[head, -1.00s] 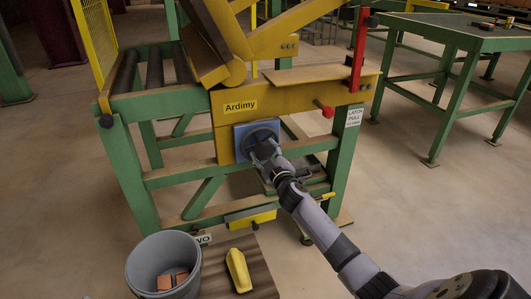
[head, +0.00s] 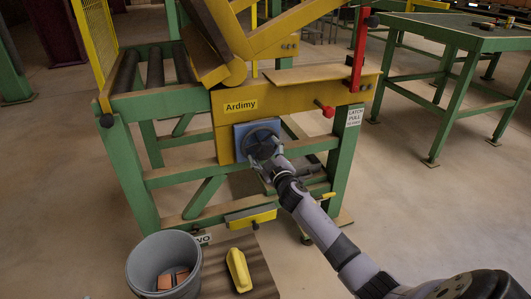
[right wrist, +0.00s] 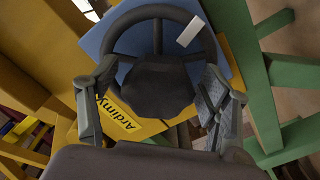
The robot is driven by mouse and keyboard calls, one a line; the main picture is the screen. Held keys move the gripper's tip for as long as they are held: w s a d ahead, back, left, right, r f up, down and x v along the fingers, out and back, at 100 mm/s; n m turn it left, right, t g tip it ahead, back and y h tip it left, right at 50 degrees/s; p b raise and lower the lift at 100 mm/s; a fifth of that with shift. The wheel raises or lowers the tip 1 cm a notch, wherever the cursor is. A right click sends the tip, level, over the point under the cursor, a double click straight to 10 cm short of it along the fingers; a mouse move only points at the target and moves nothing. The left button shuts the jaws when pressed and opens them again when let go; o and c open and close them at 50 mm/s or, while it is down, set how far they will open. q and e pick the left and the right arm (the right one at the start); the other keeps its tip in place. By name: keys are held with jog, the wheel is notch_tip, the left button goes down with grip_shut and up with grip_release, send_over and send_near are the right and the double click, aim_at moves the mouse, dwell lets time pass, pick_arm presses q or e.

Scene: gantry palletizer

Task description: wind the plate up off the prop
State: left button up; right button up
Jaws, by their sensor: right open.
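A dark handwheel (head: 259,139) is mounted on a blue square plate (head: 240,131) on the front of the yellow and green machine. In the right wrist view the handwheel (right wrist: 158,28) fills the upper middle, with a white tag on its rim and a dark hub. My right gripper (head: 267,152) is at the wheel. In the right wrist view its fingers (right wrist: 155,95) are open on either side of the hub; contact cannot be told. Tilted yellow parts (head: 290,35) rise above the machine; I cannot tell which is the plate or where the prop is. My left gripper is not in view.
A red lever (head: 358,50) and red knob (head: 325,109) are on the machine's right, above a "LATCH PULL" sign (head: 354,116). A grey bucket (head: 140,262) with orange blocks and a yellow object (head: 238,270) are below. A green table (head: 450,35) stands right.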

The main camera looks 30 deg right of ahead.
jog(key=shift+s, duration=0.1)
jog(key=v, duration=1.1)
jog(key=shift+s, duration=0.4)
jog(key=shift+f, duration=0.1)
